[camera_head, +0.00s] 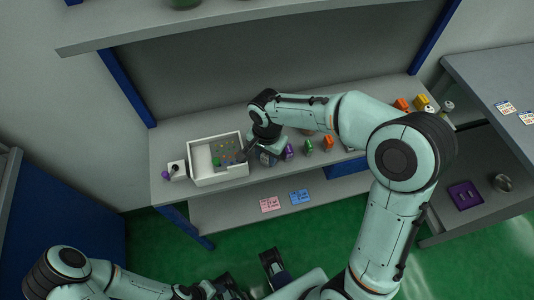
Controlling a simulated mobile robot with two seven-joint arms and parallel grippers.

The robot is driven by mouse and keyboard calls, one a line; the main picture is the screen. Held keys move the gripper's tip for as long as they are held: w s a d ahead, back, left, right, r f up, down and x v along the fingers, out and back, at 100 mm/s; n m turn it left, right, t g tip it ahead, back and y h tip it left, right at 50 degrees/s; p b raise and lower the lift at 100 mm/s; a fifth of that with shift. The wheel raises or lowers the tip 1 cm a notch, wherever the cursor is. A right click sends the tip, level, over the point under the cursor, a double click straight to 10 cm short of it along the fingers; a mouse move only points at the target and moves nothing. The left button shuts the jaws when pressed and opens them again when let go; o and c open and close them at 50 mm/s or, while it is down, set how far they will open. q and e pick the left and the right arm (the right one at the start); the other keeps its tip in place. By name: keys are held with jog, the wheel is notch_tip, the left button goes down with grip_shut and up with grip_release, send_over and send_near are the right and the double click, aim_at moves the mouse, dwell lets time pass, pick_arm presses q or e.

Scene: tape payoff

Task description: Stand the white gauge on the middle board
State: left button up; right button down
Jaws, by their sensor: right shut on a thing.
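My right gripper (250,151) is low at the right wall of a white open tray (203,182), on the middle board (225,194). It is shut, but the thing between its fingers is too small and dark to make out. I cannot pick out the white gauge with certainty. A small white block (176,166) with a dark round spot stands on the board left of the tray. My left gripper (250,276) is low at the bottom of the view, away from the board; its fingers are unclear.
The tray holds a green piece and several small bits. Purple (289,152), green (309,146) and orange (328,143) pieces stand right of my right gripper. An upper shelf (250,23) overhangs. Pink (270,204) and blue (299,196) cards lie on the lower board.

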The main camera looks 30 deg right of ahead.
jog(key=shift+f, duration=0.2)
jog(key=c, duration=0.8)
grip_release()
jog(key=shift+r, duration=0.15)
jog(key=shift+r, duration=0.35)
notch_tip(320, 180, up, 12)
jog(key=shift+f+p, duration=0.25)
jog(key=shift+p, duration=0.8)
